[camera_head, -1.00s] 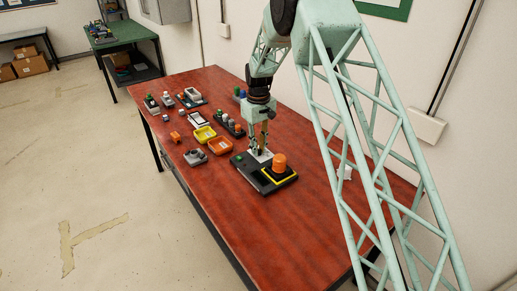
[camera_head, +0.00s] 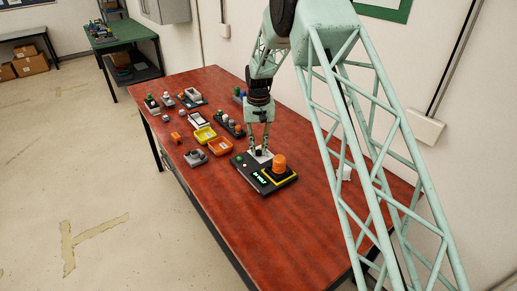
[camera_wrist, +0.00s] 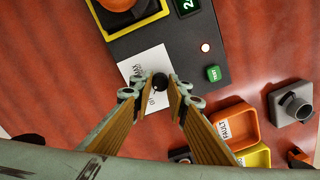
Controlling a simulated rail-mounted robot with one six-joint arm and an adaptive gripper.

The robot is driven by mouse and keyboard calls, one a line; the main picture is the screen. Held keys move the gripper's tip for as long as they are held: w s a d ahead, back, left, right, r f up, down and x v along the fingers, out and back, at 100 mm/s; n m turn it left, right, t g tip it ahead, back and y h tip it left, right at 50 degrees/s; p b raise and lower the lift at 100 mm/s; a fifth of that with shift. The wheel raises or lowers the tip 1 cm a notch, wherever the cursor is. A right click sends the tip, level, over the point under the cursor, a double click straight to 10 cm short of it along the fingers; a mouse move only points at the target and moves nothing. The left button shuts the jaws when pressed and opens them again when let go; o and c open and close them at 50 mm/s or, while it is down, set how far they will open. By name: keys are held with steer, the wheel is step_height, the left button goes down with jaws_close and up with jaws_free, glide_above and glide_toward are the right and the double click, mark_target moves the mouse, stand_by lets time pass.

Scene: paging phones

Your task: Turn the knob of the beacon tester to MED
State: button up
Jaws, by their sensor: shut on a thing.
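The beacon tester (camera_head: 246,172) is a dark flat box near the middle of the red table, with an orange beacon (camera_head: 279,162) on a yellow-edged base. Its black knob (camera_wrist: 160,81) stands on a white label plate (camera_wrist: 142,64) in the wrist view. My gripper (camera_wrist: 158,92) is shut on the knob, with a fingertip on each side. The fingers hide part of the plate. Some print shows beside the knob, but I cannot tell which mark it points to. The small display (camera_head: 262,178) has lit green characters. A green button (camera_wrist: 213,73) is near the plate.
An orange bin (camera_wrist: 239,125) marked FAULT and a yellow bin (camera_head: 204,135) stand close to the tester. A grey device (camera_head: 196,157) with a round top is beside them. Several small parts stand farther back. The near part of the table (camera_head: 290,230) is clear.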

mark_target(259, 151)
steer(key=m, duration=0.5)
steer(key=shift+p, duration=0.3)
steer(key=shift+m, duration=0.4)
steer(key=o, duration=0.9)
steer(key=shift+r, duration=0.15)
step_height(259, 151, up, 12)
steer(key=shift+f, duration=0.1)
stand_by(0.7)
